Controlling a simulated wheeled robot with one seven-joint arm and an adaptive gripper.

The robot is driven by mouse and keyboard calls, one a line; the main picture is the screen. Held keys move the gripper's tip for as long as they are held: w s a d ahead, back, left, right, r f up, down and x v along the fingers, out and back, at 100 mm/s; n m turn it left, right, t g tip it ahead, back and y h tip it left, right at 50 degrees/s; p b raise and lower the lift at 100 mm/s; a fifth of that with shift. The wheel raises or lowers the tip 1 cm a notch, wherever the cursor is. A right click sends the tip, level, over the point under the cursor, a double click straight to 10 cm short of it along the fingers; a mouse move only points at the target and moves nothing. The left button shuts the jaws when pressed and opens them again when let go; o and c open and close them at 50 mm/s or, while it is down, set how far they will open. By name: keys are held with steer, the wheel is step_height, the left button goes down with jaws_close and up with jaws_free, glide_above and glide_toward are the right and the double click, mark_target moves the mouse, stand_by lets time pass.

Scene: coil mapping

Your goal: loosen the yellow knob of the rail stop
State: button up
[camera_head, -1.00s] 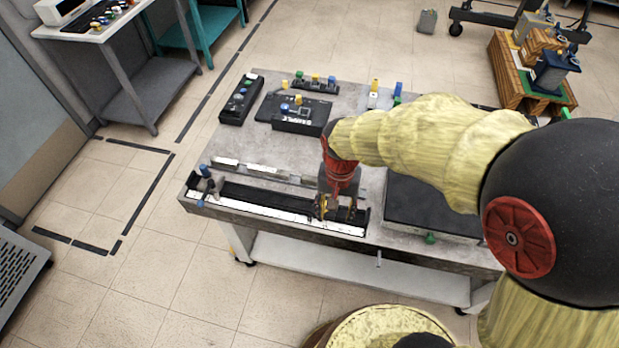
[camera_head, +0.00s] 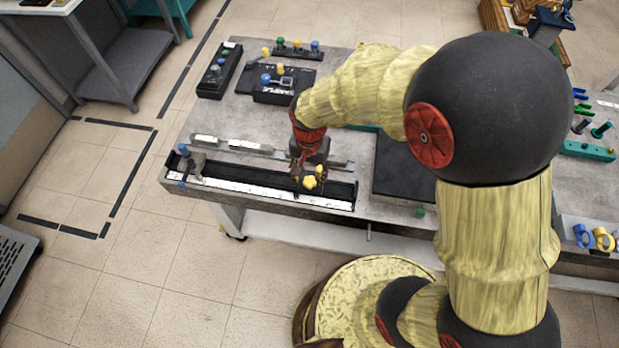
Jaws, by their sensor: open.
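The yellow knob (camera_head: 309,183) of the rail stop shows at the right part of the black-and-white rail (camera_head: 255,194), along the front edge of the grey table. My gripper (camera_head: 308,176) points down right at the knob, its fingers around or just behind it. It is open. Whether the fingers touch the knob cannot be told at this size. The body of the rail stop is mostly hidden by the gripper and the knob. A grey fixture with blue knobs (camera_head: 184,150) stands at the rail's left end.
A long metal bar (camera_head: 232,145) lies behind the rail. A dark flat plate (camera_head: 404,172) lies to the right, with a green knob (camera_head: 420,211) at its front. Black boxes with coloured knobs (camera_head: 219,72) stand at the back left. The table's left front is clear above.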

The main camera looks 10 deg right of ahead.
steer(key=shift+f, duration=1)
steer(key=shift+c, duration=1.3)
steer(key=c, duration=0.9)
steer(key=shift+r, duration=0.1)
